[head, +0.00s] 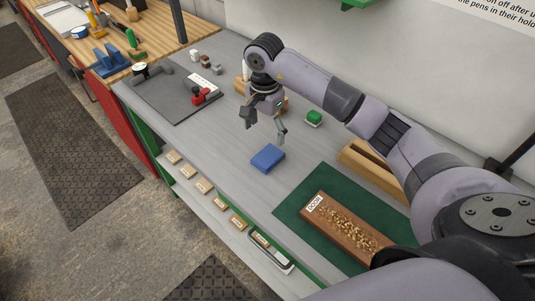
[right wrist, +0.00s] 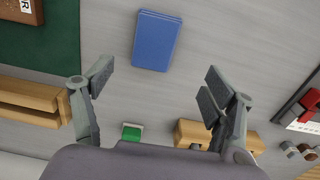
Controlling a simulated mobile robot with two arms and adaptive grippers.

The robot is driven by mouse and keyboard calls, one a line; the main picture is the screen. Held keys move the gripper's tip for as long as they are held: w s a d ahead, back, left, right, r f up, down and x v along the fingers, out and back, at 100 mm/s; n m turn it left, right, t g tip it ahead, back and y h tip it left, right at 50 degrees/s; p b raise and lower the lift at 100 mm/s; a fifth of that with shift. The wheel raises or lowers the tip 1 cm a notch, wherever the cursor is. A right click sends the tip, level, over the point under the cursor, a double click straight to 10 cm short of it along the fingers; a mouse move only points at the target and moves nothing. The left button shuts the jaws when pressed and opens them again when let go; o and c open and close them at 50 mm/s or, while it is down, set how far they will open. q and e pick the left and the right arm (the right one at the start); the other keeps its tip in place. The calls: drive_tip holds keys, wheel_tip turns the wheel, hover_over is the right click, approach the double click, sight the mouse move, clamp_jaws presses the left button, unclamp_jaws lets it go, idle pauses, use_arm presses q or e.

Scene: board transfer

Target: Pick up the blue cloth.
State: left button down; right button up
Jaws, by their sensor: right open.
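The blue cloth (head: 268,158) lies as a flat folded block on the grey bench top, left of the green mat. It also shows in the right wrist view (right wrist: 156,41), at the top centre, beyond the fingertips and between their lines. My right gripper (head: 265,122) hangs above the bench behind the cloth. Its fingers are spread wide with nothing between them, and they do not touch the cloth. In the right wrist view its two fingers (right wrist: 155,82) stand apart at left and right. My left gripper is not in view.
A green mat (head: 290,207) holds a wooden board (head: 345,230) with brass-coloured bits. A dark grey mat (head: 172,104) with red and black items lies left. The bench around the cloth is clear.

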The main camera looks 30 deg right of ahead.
sight(267, 155)
wheel_tip(267, 155, down, 4)
drive_tip(key=shift+p, duration=0.5)
drive_tip(key=shift+s+f+p, duration=0.15)
drive_tip(key=shift+f+p, duration=0.1)
drive_tip(key=shift+p, duration=0.05)
drive_tip(key=f, duration=0.1)
drive_tip(key=f+p, duration=0.1)
drive_tip(key=f, duration=0.1)
drive_tip(key=f+p, duration=0.1)
drive_tip(key=shift+s+d+f, duration=0.15)
drive_tip(key=shift+s+f, duration=0.05)
drive_tip(key=shift+s, duration=0.1)
drive_tip(key=shift+f, duration=0.25)
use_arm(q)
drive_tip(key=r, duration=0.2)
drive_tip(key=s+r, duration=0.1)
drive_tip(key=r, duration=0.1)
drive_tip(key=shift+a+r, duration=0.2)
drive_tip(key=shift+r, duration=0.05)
use_arm(e)
drive_tip(key=shift+w, duration=0.1)
drive_tip(key=shift+c, duration=0.5)
drive_tip(key=c, duration=1)
drive_tip(key=shift+c, duration=0.2)
drive_tip(key=shift+r, duration=0.1)
